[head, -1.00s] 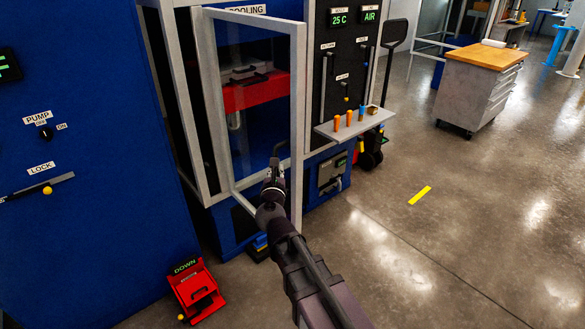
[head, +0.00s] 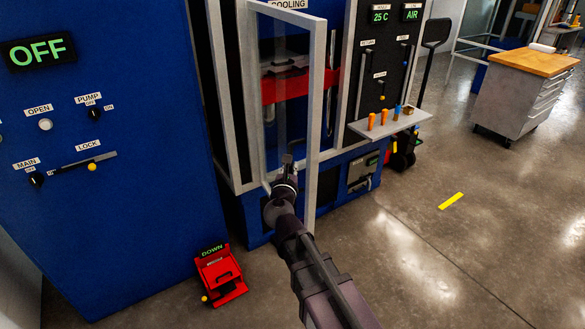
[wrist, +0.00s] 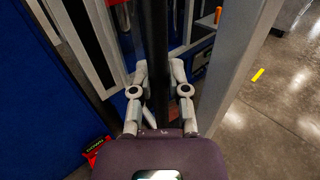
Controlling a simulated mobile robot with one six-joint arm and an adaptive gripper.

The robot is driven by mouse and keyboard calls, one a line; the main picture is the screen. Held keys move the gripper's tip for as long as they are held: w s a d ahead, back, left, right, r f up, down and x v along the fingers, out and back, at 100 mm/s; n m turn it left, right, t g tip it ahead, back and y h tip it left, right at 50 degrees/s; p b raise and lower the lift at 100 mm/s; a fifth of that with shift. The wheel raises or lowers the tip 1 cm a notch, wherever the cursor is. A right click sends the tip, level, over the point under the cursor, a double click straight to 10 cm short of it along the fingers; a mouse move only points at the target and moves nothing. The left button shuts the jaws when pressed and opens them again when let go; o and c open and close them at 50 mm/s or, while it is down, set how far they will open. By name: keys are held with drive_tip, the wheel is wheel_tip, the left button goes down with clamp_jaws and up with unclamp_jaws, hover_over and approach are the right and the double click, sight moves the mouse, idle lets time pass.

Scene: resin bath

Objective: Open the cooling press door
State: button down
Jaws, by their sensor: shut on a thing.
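The cooling press (head: 225,110) is a blue cabinet with a red platen (head: 288,88) inside. Its door (head: 315,120) is a glass pane in a grey frame, standing swung outward, with the press interior showing through and beside it. In the wrist view my gripper (wrist: 158,90) is shut around a dark upright bar, the door handle (wrist: 155,35), with one finger on each side. The door's grey frame post (wrist: 235,75) is just right of the fingers.
A blue cabinet (head: 120,190) with an OFF display and switches stands at left. A red DOWN pedal (head: 220,275) is on the floor before it. A shelf (head: 390,124) with small orange parts juts out right of the door.

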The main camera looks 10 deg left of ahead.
drive_tip(key=c, duration=0.6)
unclamp_jaws()
drive_tip(key=shift+s, duration=0.1)
drive_tip(key=s, duration=0.7)
drive_tip(key=shift+s+d, duration=0.15)
drive_tip(key=shift+d, duration=0.3)
